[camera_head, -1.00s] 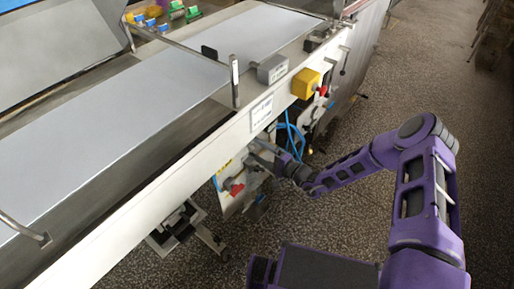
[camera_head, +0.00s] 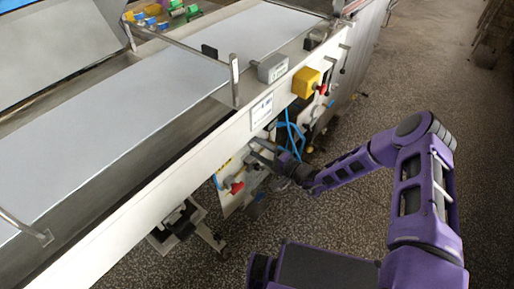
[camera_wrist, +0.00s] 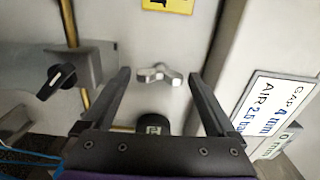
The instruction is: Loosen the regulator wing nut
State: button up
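The regulator wing nut is a silver two-lobed metal knob (camera_wrist: 158,73) on a pale panel, seen in the wrist view ahead of my gripper. My gripper (camera_wrist: 158,78) is open, with one dark finger to each side of the wing nut in the picture. A gap shows between each finger and the nut, and I cannot tell how far in front of it the fingertips are. In the head view my gripper (camera_head: 262,152) reaches in under the machine's side rail, and the wing nut cannot be made out there.
A black lever knob (camera_wrist: 57,80) sits left of the fingers, beside a brass pipe (camera_wrist: 69,22). A labelled plate (camera_wrist: 268,112) is on the wall close on the right. A dark cylinder (camera_wrist: 153,125) lies below the nut. A red knob (camera_head: 236,187) and blue hoses (camera_head: 290,130) are near my gripper.

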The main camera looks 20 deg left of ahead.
jog(key=shift+o, duration=0.2)
jog(key=v, duration=1.7)
jog(key=shift+d, duration=0.2)
jog(key=shift+s, duration=0.15)
